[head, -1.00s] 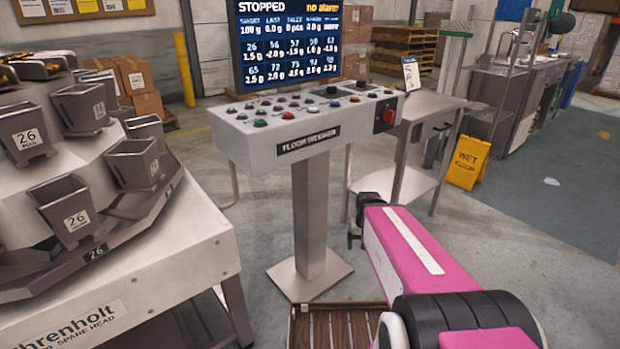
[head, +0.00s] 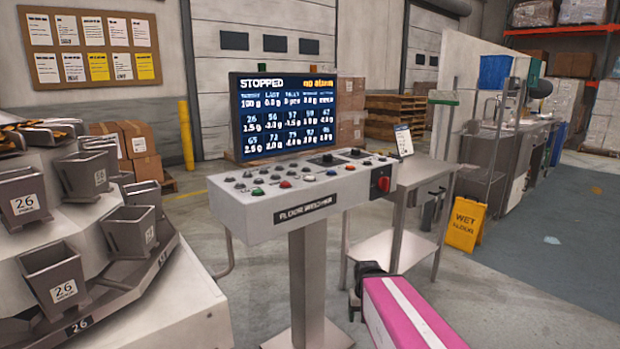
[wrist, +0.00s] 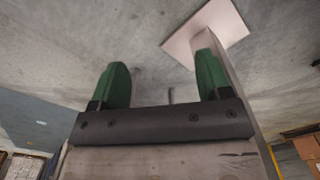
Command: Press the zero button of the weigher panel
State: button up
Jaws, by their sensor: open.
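The weigher panel (head: 270,219) is a pale sloped console on a grey post, labelled "FLOOR WEIGHER". The button captions are too small to read, so I cannot tell which is zero. The screen (head: 288,115) above reads "STOPPED" and "no alarm". In the wrist view my gripper (wrist: 165,85) is open and empty, its green fingers apart, over bare floor beside the post (wrist: 222,70). It is below the console in the head view, its fingers not clear there.
A grey weigher head with hoppers (head: 55,275) stands close at left. A steel side table (head: 420,180) is right behind the panel. A yellow wet floor sign (head: 465,224) stands at right. Open floor (head: 540,290) lies at front right.

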grip_shut()
dwell(1.5)
